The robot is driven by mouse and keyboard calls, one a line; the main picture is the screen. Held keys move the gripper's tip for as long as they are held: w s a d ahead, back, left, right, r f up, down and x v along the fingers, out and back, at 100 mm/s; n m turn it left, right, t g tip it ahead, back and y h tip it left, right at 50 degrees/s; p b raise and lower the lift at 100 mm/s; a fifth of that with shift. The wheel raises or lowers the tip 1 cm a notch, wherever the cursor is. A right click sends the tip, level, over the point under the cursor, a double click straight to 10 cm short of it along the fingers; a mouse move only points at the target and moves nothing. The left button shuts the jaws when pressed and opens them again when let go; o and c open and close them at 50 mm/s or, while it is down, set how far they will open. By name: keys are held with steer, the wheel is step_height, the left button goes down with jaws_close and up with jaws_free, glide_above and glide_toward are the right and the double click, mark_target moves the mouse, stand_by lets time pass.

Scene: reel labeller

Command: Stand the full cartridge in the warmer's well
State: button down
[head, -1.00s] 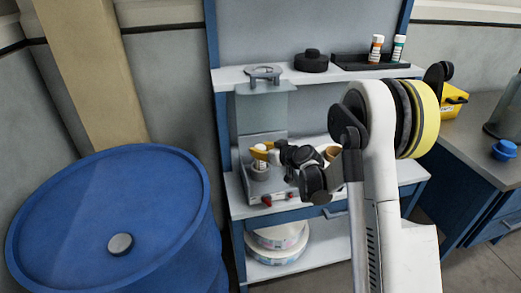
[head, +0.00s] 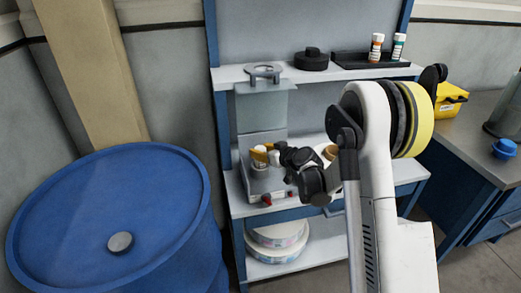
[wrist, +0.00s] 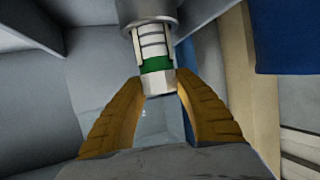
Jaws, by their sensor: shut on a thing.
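The full cartridge (wrist: 156,62) has a pale label, a green band and a silver end in the wrist view. My gripper (wrist: 158,78) is shut on its silver end. In the head view my gripper (head: 264,155) has yellow fingers and is over the warmer (head: 268,188), a grey box with a red knob on the middle shelf. A pale part shows just below the fingers. In the wrist view a grey round collar (wrist: 148,12) surrounds the cartridge's far end. I cannot tell how deep the cartridge sits in the well.
A grey upright plate (head: 262,110) with a ring (head: 264,72) rises behind the warmer. Reels (head: 278,238) lie on the lower shelf. A blue drum (head: 70,225) stands at the left.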

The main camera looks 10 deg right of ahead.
steer(key=c, duration=1.2)
jaws_free()
steer(key=shift+f, duration=0.1)
steer(key=shift+c, duration=0.2)
steer(key=p+v, duration=0.1)
steer(key=v, duration=1)
